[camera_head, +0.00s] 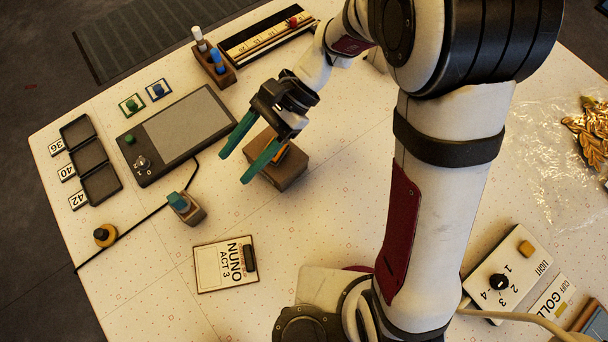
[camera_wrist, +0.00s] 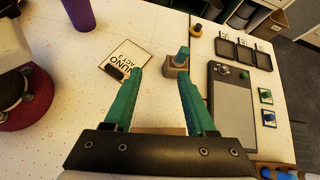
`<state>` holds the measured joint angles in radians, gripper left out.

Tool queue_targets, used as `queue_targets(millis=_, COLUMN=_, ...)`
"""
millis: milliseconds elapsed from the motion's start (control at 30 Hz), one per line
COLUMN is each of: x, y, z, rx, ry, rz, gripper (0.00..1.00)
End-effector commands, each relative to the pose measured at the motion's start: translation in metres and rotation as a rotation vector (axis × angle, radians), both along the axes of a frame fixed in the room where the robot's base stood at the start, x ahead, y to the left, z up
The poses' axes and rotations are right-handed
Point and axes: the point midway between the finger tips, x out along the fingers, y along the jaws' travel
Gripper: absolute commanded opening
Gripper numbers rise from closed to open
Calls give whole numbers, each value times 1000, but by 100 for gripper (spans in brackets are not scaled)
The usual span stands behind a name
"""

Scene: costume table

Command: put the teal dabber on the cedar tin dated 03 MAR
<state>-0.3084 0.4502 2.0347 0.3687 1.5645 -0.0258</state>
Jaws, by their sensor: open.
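A small teal piece (camera_head: 177,201), which looks like the teal dabber, sits on a small brown block (camera_head: 191,215) left of my gripper. In the wrist view the teal piece (camera_wrist: 182,57) is beyond the right fingertip. My gripper (camera_head: 236,166) is open and empty, its two teal fingers apart. A larger brown box (camera_head: 282,172), with something orange on top, stands under and behind the fingers. In the wrist view only a strip of this box (camera_wrist: 160,131) shows between the fingers. No 03 MAR date is readable, so I cannot tell which is the cedar tin.
A dark tablet-like device (camera_head: 180,135) with a cable lies left. A yellow-based knob (camera_head: 105,235), black trays (camera_head: 92,165) and a brown holder (camera_head: 215,68) stand around. The table between card and box is clear.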

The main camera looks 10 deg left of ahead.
Motion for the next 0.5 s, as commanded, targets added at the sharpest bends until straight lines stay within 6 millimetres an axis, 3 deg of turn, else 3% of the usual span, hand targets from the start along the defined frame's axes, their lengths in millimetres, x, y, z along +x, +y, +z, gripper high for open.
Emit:
queue_targets(millis=33, x=-7, y=-30, z=20, rx=-35, ry=-109, rz=11, gripper=56)
queue_targets(millis=100, x=-23, y=-77, z=36, rx=-117, ry=-267, rz=37, gripper=56)
queue_targets(millis=233, x=-56, y=-150, z=45, rx=-293, ry=-512, rz=65, gripper=56)
queue_targets(millis=333, x=-73, y=-184, z=42, rx=-397, ry=-624, rz=77, gripper=56)
queue_targets(millis=500, x=-81, y=-202, z=39, rx=-462, ry=-683, rz=87, gripper=56)
